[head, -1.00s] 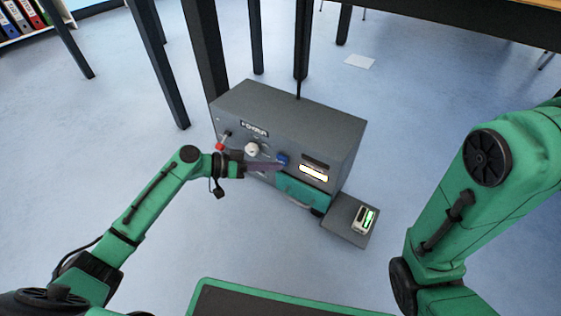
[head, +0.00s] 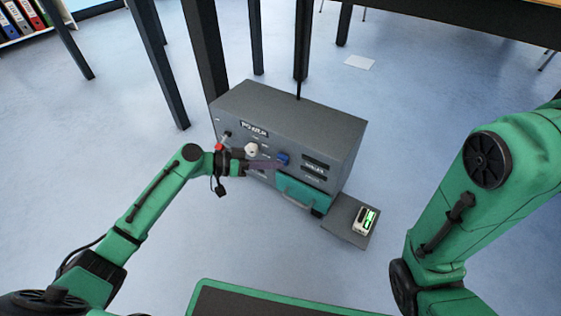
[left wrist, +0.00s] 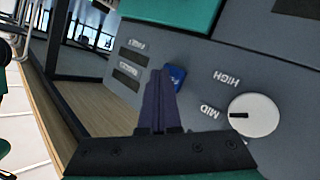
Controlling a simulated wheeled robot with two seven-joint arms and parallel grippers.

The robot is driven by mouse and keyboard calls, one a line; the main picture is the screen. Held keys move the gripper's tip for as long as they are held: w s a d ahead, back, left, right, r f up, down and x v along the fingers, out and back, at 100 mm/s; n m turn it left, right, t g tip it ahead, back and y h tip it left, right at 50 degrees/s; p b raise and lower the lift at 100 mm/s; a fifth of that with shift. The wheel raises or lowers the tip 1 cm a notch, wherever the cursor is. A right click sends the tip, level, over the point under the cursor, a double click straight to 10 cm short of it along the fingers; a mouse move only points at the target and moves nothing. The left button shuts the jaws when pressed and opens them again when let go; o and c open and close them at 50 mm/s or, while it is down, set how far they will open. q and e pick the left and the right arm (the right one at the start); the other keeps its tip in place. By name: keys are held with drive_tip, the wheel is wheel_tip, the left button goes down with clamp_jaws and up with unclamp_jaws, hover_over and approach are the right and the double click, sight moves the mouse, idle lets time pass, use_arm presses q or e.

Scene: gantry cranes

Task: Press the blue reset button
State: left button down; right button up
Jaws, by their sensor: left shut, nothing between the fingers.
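The blue button (head: 282,158) is on the front of a grey box (head: 285,112), which stands on the floor. My left gripper (head: 278,165) is shut and empty, with its fingertips right at the button. In the left wrist view the purple fingers (left wrist: 158,92) point at the blue button (left wrist: 177,77) and partly cover it. I cannot tell whether the tips touch it or whether it is pushed in. My right gripper is out of view.
The box front also has a white dial (head: 251,150), a red-knobbed lever (head: 219,147), dark indicator windows (head: 314,167) and a teal drawer (head: 303,193) with a handle. A small device with a green display (head: 365,220) sits beside the box. Table legs stand behind.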

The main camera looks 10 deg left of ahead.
use_arm(q)
drive_tip(key=shift+s, duration=0.1)
drive_tip(key=shift+s+a+p, duration=0.3)
drive_tip(key=shift+s+p, duration=0.15)
drive_tip(key=shift+s, duration=0.2)
drive_tip(key=s, duration=0.1)
drive_tip(key=s+a+p, duration=0.1)
drive_tip(key=s, duration=0.1)
drive_tip(key=s+p, duration=0.1)
drive_tip(key=shift+s+a, duration=0.35)
drive_tip(key=shift+a, duration=0.05)
idle(0.5)
